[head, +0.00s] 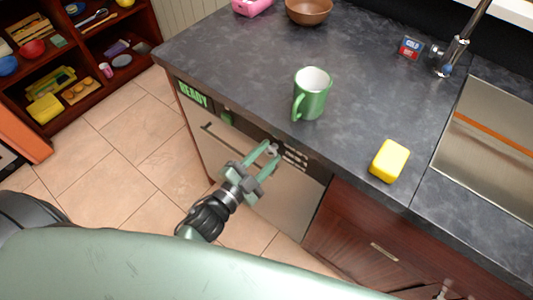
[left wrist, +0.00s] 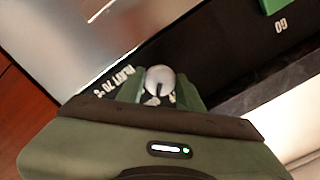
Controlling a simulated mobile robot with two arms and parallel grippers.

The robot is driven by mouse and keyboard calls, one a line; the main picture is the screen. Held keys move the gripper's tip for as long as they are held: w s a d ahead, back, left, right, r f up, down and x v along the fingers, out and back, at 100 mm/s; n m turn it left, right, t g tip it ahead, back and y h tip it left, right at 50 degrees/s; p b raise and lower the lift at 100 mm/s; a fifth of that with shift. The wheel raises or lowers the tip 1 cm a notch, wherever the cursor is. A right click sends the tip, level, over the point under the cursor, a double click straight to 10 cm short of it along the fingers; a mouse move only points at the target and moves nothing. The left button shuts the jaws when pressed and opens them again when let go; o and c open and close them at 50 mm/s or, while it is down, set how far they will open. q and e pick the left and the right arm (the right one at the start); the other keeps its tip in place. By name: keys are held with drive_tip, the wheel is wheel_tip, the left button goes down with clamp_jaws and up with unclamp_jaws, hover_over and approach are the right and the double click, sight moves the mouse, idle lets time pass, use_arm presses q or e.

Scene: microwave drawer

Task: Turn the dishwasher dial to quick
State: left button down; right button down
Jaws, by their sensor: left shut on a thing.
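The dishwasher (head: 290,207) has a steel door under the counter, with a dark control strip along its top. The dial (head: 272,148) is a pale round knob on that strip; in the left wrist view the dial (left wrist: 160,78) has a dark mark pointing toward the gripper. My left gripper (head: 268,155) is shut on the dial, with a green finger on each side of it. Small white lettering (head: 293,157) stands to the right of the dial; it is too small or partly covered to read as settings. My right gripper is not in view.
A green mug (head: 311,95), yellow sponge (head: 389,161) and brown bowl (head: 309,10) stand on the counter (head: 230,55). The door handle (head: 228,142) lies just below the strip. Floor is clear at left.

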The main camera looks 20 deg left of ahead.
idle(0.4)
use_arm(q)
drive_tip(key=c, duration=0.9)
unclamp_jaws()
drive_tip(key=b+v, duration=0.1)
drive_tip(key=v, duration=0.7)
